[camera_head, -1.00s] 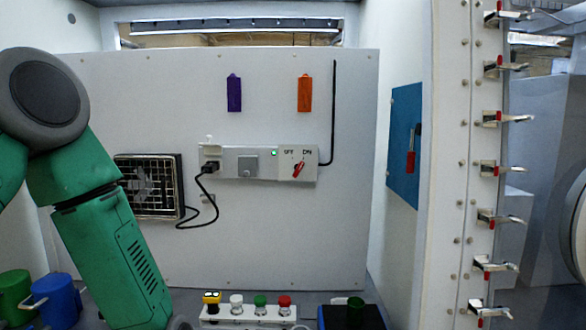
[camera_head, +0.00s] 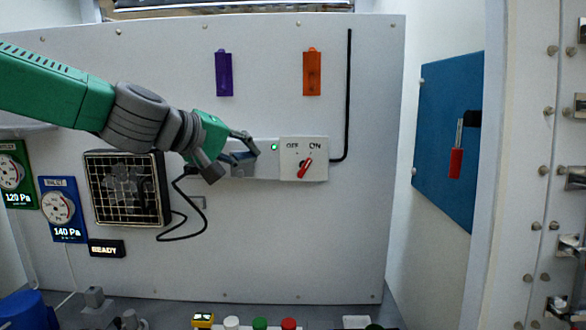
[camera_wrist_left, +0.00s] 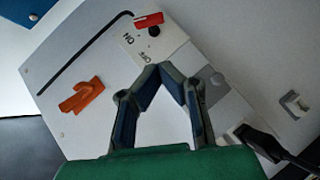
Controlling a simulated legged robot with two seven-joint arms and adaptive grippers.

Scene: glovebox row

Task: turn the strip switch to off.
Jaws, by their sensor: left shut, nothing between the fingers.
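The strip switch (camera_head: 305,168) is a red lever on a white plate at the right end of the power strip (camera_head: 265,170). Its lever slants up toward the ON label, and a green light (camera_head: 274,147) is lit beside the plate. In the left wrist view the red lever (camera_wrist_left: 149,20) is at the top, beyond the fingertips. My left gripper (camera_head: 254,148) is shut and empty, in front of the strip and left of the switch plate. The wrist view shows its fingertips (camera_wrist_left: 162,68) together, apart from the lever. It hides part of the strip's left half. My right gripper is not in view.
A purple tag (camera_head: 223,74) and an orange tag (camera_head: 312,73) hang above the strip. A black cable (camera_head: 347,95) runs up at its right. A fan grille (camera_head: 125,188) and a looping cord are lower left. A blue panel (camera_head: 447,140) is on the right wall.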

